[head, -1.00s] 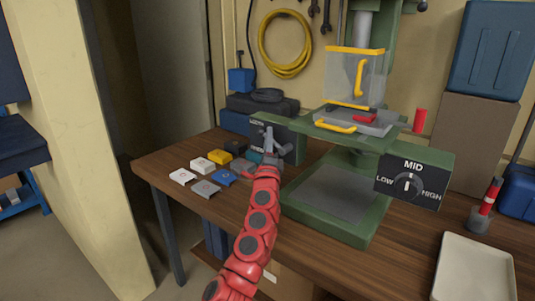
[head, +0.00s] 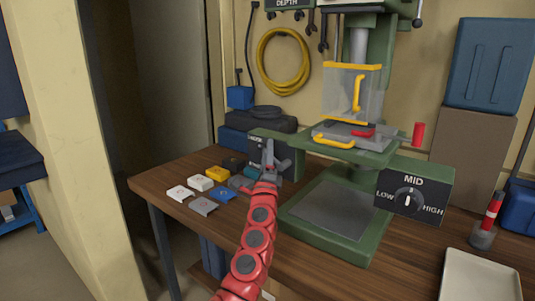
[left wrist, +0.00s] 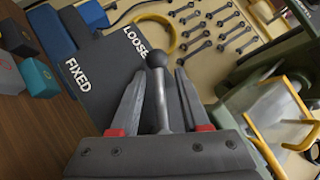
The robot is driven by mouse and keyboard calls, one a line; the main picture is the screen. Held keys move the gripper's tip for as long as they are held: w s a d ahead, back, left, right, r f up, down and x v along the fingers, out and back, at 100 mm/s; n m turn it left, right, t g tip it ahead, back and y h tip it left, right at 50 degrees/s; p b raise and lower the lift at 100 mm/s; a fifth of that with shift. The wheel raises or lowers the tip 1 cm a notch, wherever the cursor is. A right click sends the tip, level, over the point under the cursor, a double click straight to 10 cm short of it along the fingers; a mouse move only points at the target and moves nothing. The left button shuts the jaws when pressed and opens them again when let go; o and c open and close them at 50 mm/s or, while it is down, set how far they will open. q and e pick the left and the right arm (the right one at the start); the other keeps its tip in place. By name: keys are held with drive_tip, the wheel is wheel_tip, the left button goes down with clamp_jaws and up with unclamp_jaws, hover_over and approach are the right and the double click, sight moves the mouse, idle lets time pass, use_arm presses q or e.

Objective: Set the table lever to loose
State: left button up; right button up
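The table lever (left wrist: 157,60) is a grey rod with a dark ball knob. In the left wrist view it stands between the fingers of my left gripper (left wrist: 160,95), with a gap visible on each side. The gripper is open around the rod. A dark panel (left wrist: 100,75) behind carries the words FIXED and LOOSE; the knob shows nearer LOOSE in this view. In the head view my left gripper (head: 268,158) is at this panel (head: 256,143) on the drill press (head: 345,190), and largely hides the lever. My right gripper is not in view.
Several small coloured blocks (head: 222,193) lie on the wooden table left of my gripper. A speed dial box (head: 430,190) reading MID is on the press's right side. A yellow-framed clear guard (head: 350,95) stands above the press table. A pale tray (head: 480,277) lies at the right.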

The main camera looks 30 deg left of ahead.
use_arm(q)
drive_tip(key=v, duration=1.7)
drive_tip(key=shift+s, duration=0.2)
drive_tip(key=shift+d+f, duration=0.1)
drive_tip(key=shift+f, duration=0.05)
